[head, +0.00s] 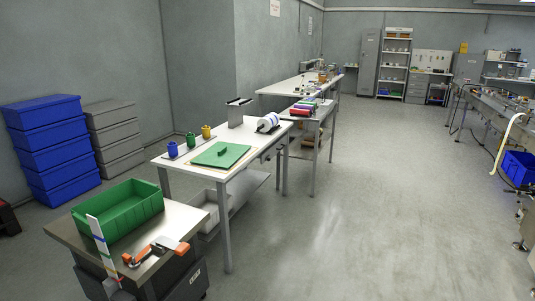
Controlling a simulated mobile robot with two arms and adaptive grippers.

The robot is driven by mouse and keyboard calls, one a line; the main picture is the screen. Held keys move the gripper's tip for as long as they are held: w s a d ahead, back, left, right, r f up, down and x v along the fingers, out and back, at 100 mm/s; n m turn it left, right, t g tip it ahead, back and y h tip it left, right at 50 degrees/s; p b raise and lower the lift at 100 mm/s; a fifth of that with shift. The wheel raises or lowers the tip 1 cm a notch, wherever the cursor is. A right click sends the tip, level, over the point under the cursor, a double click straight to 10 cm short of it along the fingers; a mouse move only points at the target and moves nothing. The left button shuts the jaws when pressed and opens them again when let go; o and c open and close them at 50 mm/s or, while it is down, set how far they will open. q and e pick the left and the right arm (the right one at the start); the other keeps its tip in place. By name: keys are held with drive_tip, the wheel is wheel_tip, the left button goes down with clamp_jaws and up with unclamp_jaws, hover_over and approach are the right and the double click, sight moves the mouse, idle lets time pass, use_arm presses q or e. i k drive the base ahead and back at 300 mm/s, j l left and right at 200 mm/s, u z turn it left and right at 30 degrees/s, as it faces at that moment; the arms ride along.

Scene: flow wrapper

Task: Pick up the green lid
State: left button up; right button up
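The green lid (232,159) is a flat green panel with a raised green handle on its middle. It lies flat on the white table (203,178) left of centre, on a thin tan edge or sheet. An open green bin (150,204) stands nearer, on a steel-topped cart (196,221) at the lower left. Neither of my grippers shows in the head view, and nothing touches the lid.
Blue, green and yellow pots (190,139) stand behind the lid; a white roll (267,122) lies to its right. An orange-handled tool (160,247) lies on the cart. Stacked blue crates (50,150) stand left. The floor (370,210) right of the tables is clear.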

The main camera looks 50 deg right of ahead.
sight(221, 155)
drive_tip(key=z, duration=1.4)
drive_tip(key=i+l, duration=0.1)
drive_tip(key=i+u, duration=0.05)
drive_tip(key=i, duration=0.05)
